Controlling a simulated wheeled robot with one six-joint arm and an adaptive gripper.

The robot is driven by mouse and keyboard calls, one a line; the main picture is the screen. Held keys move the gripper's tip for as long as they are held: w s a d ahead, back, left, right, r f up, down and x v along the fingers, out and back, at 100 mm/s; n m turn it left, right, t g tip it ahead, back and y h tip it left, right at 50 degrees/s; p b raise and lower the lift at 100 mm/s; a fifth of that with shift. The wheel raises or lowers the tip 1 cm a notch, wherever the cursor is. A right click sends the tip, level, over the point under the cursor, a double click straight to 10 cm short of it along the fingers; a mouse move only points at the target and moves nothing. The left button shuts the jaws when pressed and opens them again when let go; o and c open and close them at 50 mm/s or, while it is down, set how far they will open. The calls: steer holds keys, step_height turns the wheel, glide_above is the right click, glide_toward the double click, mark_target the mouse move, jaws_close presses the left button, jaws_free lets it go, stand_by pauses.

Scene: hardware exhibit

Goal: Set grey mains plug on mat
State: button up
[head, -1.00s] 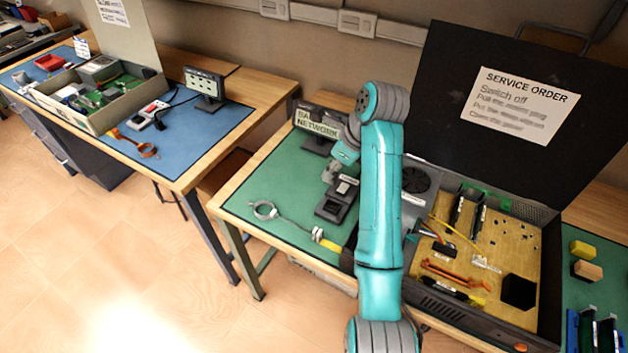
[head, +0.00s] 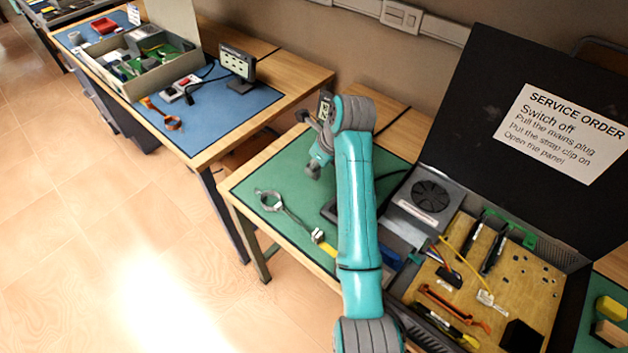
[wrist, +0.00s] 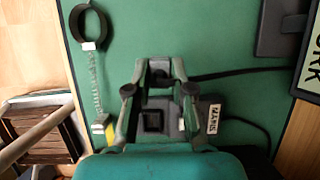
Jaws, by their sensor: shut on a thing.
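In the wrist view, my gripper (wrist: 160,82) is shut on the grey mains plug (wrist: 160,77), mostly hidden between the fingers. A black cable runs right from it. The plug is apart from the dark socket box (wrist: 153,121) labelled MAINS, whose square opening shows empty. The green mat (wrist: 225,45) lies below; I cannot tell whether the plug touches it. In the head view, my gripper (head: 313,170) is over the left part of the green mat (head: 290,180); the plug cannot be made out there.
A strap ring (head: 270,200) with a cord and clip lies on the mat's left. An open case (head: 590,245) with a fan unit and wiring stands right. A dark sign (wrist: 283,25) stands at the mat's far edge. The mat between ring and gripper is clear.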

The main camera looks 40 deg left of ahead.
mark_target(319, 177)
steer(key=shift+f, duration=2.9)
steer(key=shift+f, duration=0.1)
steer(key=o, duration=0.8)
steer(key=shift+o, duration=0.2)
steer(key=v, duration=1.2)
